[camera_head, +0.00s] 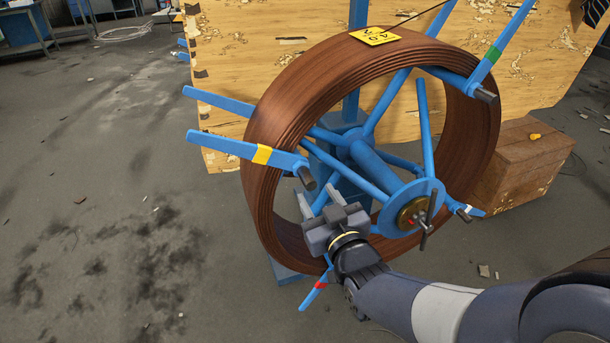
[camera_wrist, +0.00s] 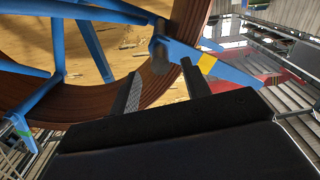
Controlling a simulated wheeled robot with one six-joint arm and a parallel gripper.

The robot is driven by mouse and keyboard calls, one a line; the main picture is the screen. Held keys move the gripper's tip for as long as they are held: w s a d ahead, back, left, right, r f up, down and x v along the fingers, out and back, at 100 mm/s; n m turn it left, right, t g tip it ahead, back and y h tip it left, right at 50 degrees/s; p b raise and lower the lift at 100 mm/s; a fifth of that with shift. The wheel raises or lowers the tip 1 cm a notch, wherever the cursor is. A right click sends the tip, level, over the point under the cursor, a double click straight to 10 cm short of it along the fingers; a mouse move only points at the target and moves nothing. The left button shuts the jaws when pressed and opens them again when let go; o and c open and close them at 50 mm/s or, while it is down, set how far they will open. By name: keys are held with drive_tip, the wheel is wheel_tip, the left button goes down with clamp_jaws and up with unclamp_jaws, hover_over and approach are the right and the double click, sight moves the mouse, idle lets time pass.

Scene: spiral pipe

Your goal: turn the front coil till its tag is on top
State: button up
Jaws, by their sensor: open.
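The brown coil (camera_head: 290,105) sits upright on a blue spoked reel (camera_head: 375,165). Its yellow tag (camera_head: 375,36) with dark letters lies on the top of the rim in the head view. A blue arm with a yellow band (camera_head: 262,154) ends in a dark peg (camera_head: 307,178) at the coil's left front. My gripper (camera_head: 321,198) is open and empty just below that peg, in front of the coil. In the wrist view, my gripper's fingers (camera_wrist: 163,85) stand apart, with the peg (camera_wrist: 160,55) ahead and the yellow band (camera_wrist: 207,63) to the right.
Other blue arms carry green (camera_head: 493,54), red (camera_head: 321,285) and white bands. A hub with a crank handle (camera_head: 425,225) stands right of my gripper. A wooden crate (camera_head: 520,165) is at the right, a wooden board (camera_head: 240,50) behind.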

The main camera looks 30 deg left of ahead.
sight(305, 176)
drive_tip(key=shift+x, duration=3.9)
drive_tip(key=shift+c, duration=0.4)
clamp_jaws()
